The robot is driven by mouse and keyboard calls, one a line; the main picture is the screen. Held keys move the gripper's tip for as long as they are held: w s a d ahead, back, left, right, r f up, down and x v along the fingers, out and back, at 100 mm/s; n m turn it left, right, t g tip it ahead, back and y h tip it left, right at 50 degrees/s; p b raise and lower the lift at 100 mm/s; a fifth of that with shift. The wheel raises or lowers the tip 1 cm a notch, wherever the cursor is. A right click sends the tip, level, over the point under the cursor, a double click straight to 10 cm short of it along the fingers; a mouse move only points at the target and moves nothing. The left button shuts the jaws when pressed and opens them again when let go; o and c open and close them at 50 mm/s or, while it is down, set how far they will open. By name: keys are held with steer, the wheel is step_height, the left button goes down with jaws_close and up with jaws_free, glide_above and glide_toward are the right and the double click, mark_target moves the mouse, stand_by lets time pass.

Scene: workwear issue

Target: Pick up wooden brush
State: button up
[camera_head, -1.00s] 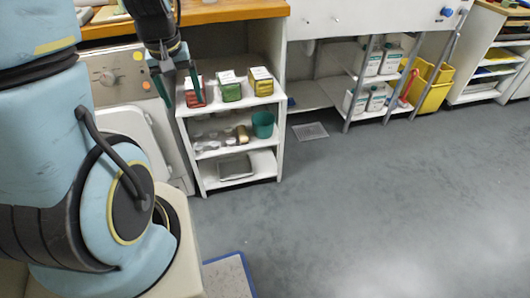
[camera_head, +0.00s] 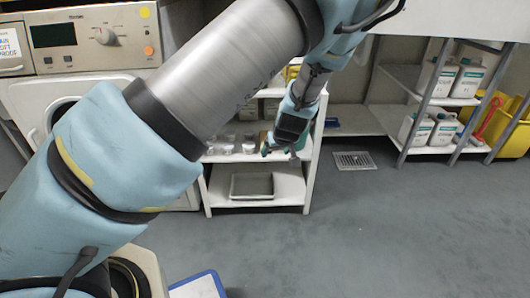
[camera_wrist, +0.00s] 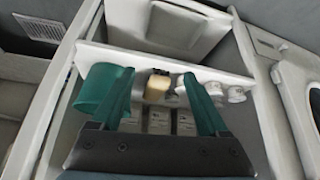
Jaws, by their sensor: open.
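The wooden brush (camera_wrist: 157,86), a small tan block-like thing with a darker edge, stands on the middle shelf in the wrist view. It shows between my two teal fingers, apart from both. My gripper (camera_wrist: 157,75) is open and empty, pointing into the shelf. In the head view my gripper (camera_head: 281,152) is at the right part of the middle shelf. There my arm and gripper hide much of the shelf, and I cannot make out the brush clearly.
A green cup (camera_wrist: 97,89) stands close beside one finger. Several pale jars (camera_wrist: 236,94) stand on the other side, one near the other finger. A grey tray (camera_head: 251,185) lies on the bottom shelf. The floor (camera_head: 400,230) in front is clear.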

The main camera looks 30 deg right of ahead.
steer(key=w+d+b, duration=0.1)
steer(key=w, duration=0.2)
steer(key=w+d+b, duration=0.1)
steer(key=w, duration=0.3)
steer(key=w+d+b, duration=0.1)
steer(key=w, duration=0.3)
steer(key=shift+w+d+f, duration=0.1)
steer(key=shift+w, duration=0.1)
steer(key=b+x, duration=0.2)
steer(key=x, duration=0.3)
steer(key=shift+c, duration=0.4)
jaws_close()
